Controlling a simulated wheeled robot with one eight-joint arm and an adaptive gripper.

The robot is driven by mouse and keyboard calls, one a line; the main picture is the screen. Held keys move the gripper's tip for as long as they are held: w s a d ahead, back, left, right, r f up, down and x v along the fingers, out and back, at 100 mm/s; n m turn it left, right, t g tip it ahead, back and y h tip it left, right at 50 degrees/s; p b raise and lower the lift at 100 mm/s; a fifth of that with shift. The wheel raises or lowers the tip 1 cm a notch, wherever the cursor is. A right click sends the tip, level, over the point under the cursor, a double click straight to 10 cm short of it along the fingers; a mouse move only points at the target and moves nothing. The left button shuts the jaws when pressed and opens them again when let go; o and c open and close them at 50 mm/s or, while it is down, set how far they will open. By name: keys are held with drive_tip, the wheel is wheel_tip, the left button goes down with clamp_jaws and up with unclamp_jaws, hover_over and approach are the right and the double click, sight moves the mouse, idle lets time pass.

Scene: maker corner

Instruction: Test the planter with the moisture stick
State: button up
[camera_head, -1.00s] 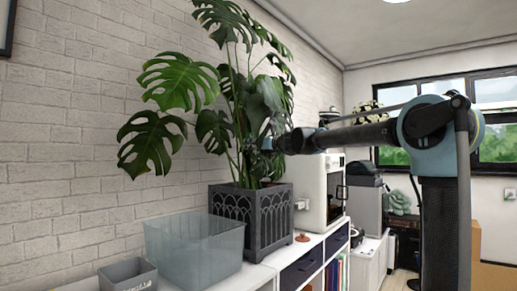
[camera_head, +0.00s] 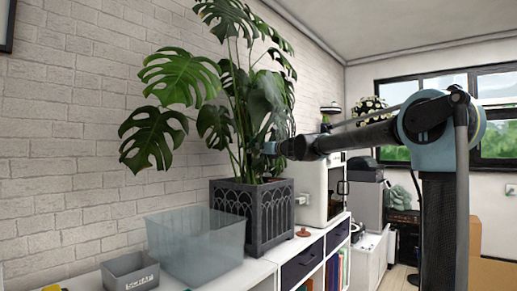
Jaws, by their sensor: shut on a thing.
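The planter (camera_head: 250,216) is a dark grey square pot with arched fretwork sides. It stands upright on the white cabinet top, in the middle of the view. A tall monstera (camera_head: 242,95) with large split leaves grows from it. My arm reaches in from the right at stem height, above the planter's right side. Its blue wrist end shows among the stems and leaves. My gripper's fingers cannot be made out there; leaves and stems cover that area. I cannot make out the moisture stick.
A translucent grey bin (camera_head: 196,245) stands just left of the planter. A smaller grey box labelled SCRAP (camera_head: 131,273) is at the front left. A small reddish-brown object (camera_head: 304,233) lies right of the planter, before a white machine (camera_head: 337,185). The brick wall runs close behind the plant.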

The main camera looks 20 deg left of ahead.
sight(258, 169)
drive_tip(key=shift+f, duration=1.5)
drive_tip(key=shift+s+d+f, duration=0.15)
drive_tip(key=shift+s+f, duration=0.1)
drive_tip(key=shift+f, duration=3.1)
idle(0.7)
idle(0.4)
drive_tip(key=o, duration=1.2)
drive_tip(key=v, duration=1.1)
drive_tip(key=shift+s+d, duration=0.15)
drive_tip(key=shift+d, duration=0.25)
